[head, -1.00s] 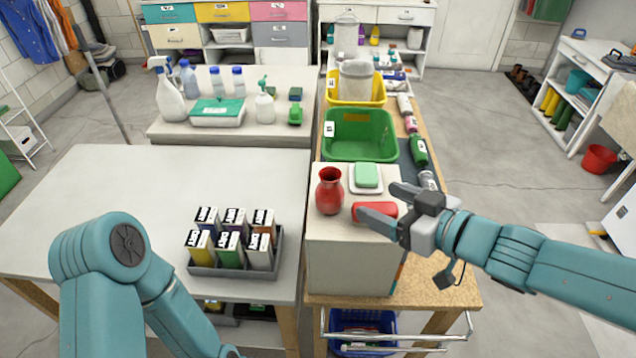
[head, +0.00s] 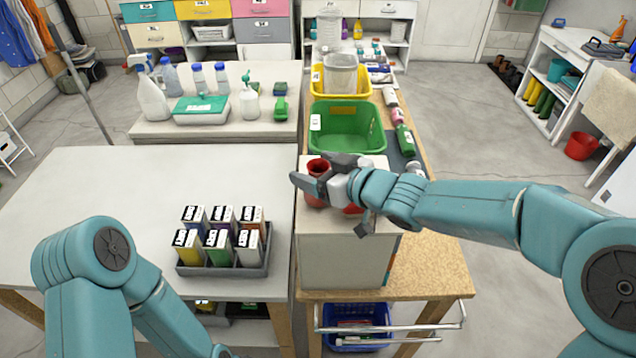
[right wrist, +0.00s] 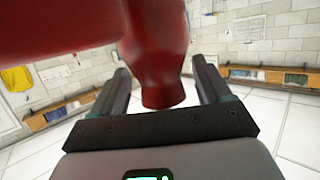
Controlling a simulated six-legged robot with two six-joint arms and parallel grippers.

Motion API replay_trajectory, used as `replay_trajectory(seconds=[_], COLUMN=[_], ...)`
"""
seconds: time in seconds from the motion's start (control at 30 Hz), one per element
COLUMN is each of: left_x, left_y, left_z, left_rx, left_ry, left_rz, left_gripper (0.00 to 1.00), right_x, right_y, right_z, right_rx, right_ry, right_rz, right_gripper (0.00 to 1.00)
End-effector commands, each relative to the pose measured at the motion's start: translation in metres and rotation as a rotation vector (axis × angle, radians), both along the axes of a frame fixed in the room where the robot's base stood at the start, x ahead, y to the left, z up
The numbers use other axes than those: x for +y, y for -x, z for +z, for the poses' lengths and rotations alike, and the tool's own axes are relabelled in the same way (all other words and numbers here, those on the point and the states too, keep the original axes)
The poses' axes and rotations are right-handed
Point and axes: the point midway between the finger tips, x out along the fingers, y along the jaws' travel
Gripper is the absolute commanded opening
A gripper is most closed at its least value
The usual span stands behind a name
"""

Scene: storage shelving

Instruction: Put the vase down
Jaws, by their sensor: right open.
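The red vase (head: 318,167) stands upright on the pale box (head: 340,250) at the end of the wooden bench; its rim and part of its lower body show past my gripper. My right gripper (head: 309,168) is open, with its fingers on either side of the vase. In the right wrist view the vase (right wrist: 160,60) shows between the two spread fingers, with a gap to the right finger. A large red shape fills that view's upper left, too close to identify. My left arm is at lower left; its gripper is out of frame.
A green basket (head: 346,146) and a yellow bin (head: 340,92) stand behind the box. A grey tray (head: 225,272) of several cartons sits on the white table (head: 110,190) to the left. The red item on the box is mostly hidden. The table's left side is clear.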

Motion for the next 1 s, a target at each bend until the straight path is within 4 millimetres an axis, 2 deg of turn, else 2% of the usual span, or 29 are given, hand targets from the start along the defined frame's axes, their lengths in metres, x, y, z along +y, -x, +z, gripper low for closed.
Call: replay_trajectory(seconds=[0.1,0.33,0.37,0.53,0.83,1.0], left_x=[0.0,0.0,0.0,0.0,0.0,0.0], left_y=[0.0,0.0,0.0,0.0,0.0,0.0], left_z=[0.001,0.001,0.001,0.001,0.001,0.008], left_rx=[0.0,0.0,0.0,0.0,0.0,0.0], left_ry=[0.0,0.0,0.0,0.0,0.0,0.0], left_rz=[0.0,0.0,0.0,0.0,0.0,0.0], left_gripper=[0.9,0.9,0.9,0.9,0.9,0.9], right_x=[0.009,0.011,0.011,0.011,0.01,0.011], right_y=[-0.009,-0.011,-0.011,-0.011,-0.01,-0.01], right_z=[-0.004,-0.004,-0.004,-0.004,-0.002,0.013], right_rx=[0.0,-0.001,-0.001,0.0,-0.001,-0.004], right_ry=[0.0,0.0,0.0,0.0,-0.001,-0.002], right_rz=[0.0,0.0,0.0,0.0,0.0,0.002], right_gripper=[0.77,0.77,0.74,0.19,0.17,0.17])
